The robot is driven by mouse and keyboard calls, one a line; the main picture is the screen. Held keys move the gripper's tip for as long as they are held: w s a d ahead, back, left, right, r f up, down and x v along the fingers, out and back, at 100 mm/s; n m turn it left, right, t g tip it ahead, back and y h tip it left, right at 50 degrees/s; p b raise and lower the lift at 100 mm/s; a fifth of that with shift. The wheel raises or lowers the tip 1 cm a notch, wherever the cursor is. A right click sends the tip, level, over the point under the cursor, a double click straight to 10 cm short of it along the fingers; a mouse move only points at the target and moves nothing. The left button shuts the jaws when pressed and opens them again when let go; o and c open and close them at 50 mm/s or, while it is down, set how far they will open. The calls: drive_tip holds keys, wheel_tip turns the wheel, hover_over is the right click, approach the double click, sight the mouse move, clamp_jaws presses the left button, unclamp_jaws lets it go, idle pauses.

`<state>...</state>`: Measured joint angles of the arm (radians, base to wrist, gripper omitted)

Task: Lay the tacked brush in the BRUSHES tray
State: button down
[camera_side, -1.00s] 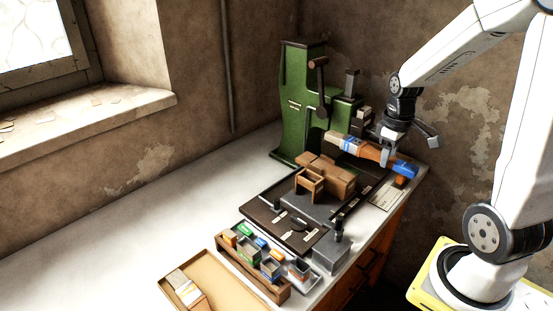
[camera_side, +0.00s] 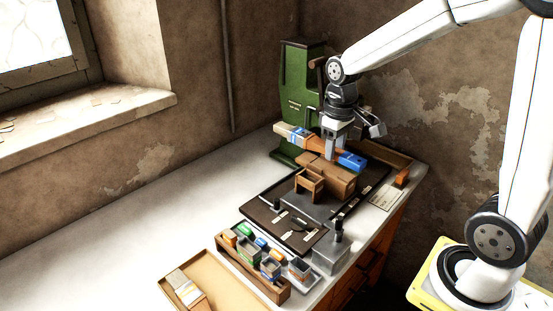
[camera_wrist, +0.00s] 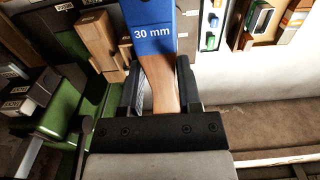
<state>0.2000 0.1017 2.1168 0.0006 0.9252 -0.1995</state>
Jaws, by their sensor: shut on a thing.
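The brush (camera_side: 304,138) has an orange-brown wooden handle, a blue end and a pale head. In the wrist view, the handle (camera_wrist: 157,72) lies between the two fingers of my gripper (camera_wrist: 160,85), and the blue end reads "30 mm"; the head is out of that view. A shallow tan tray (camera_side: 229,301) at the front left holds another brush (camera_side: 187,290). I cannot read a label on it.
The green press (camera_side: 297,85) stands behind the held brush. A brown wooden block (camera_side: 335,178) and small wooden frame (camera_side: 308,185) stand below it. The left bench top is clear.

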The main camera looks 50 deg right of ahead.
drive_tip(key=w+a, duration=0.4)
drive_tip(key=a, duration=1.1)
hover_over(242, 308)
wheel_tip(242, 308, down, 20)
drive_tip(key=f, duration=0.1)
drive_tip(key=shift+f, duration=0.25)
drive_tip(key=shift+f, duration=2.85)
